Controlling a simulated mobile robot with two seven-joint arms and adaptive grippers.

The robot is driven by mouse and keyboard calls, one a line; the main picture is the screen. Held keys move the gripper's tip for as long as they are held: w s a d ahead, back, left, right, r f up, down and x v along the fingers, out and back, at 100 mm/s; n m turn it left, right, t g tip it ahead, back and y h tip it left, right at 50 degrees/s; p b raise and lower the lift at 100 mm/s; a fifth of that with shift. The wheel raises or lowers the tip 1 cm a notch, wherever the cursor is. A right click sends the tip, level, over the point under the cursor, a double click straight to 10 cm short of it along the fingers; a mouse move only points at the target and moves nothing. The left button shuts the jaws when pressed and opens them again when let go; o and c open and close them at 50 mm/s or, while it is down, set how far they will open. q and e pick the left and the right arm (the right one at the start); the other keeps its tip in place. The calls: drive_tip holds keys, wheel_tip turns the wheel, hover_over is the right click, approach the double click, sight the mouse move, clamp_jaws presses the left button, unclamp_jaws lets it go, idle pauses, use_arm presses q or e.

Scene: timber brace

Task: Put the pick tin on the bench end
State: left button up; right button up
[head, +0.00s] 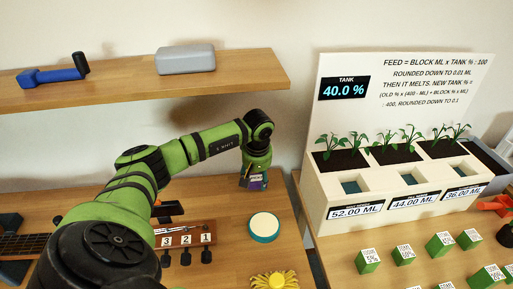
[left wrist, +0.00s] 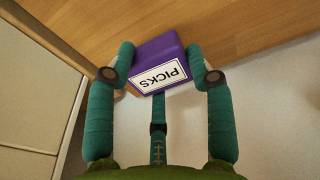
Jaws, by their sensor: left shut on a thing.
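The pick tin (left wrist: 158,54) is a purple box with a white label reading "PICKS". My left gripper (left wrist: 165,73) is shut on it, with one teal finger on each side. In the head view the left gripper (head: 254,174) hangs pointing down near the back right end of the wooden bench (head: 222,200). Only a small purple part of the tin (head: 257,186) shows there, mostly hidden by the gripper. I cannot tell whether the tin touches the bench. My right gripper is in neither view.
On the bench are a round white-and-teal tin (head: 264,227), a yellow object (head: 274,280) and a guitar headstock (head: 187,236) with tags. A shelf (head: 230,77) hangs above with a grey case (head: 186,59). A planter (head: 395,190) stands on the table to the right, across a gap.

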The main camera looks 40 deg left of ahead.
sight(257, 179)
use_arm(q)
wheel_tip(257, 179, down, 3)
drive_tip(key=shift+s+r+p, duration=0.1)
drive_tip(key=shift+r+p, duration=0.1)
drive_tip(key=shift+p, duration=0.1)
drive_tip(key=shift+f, duration=0.45)
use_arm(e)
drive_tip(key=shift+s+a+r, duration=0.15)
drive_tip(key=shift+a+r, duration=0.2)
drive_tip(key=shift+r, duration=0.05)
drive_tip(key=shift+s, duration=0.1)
use_arm(q)
drive_tip(key=o, duration=0.7)
drive_tip(key=shift+f, duration=0.1)
drive_tip(key=o, duration=0.5)
drive_tip(key=shift+c, duration=0.2)
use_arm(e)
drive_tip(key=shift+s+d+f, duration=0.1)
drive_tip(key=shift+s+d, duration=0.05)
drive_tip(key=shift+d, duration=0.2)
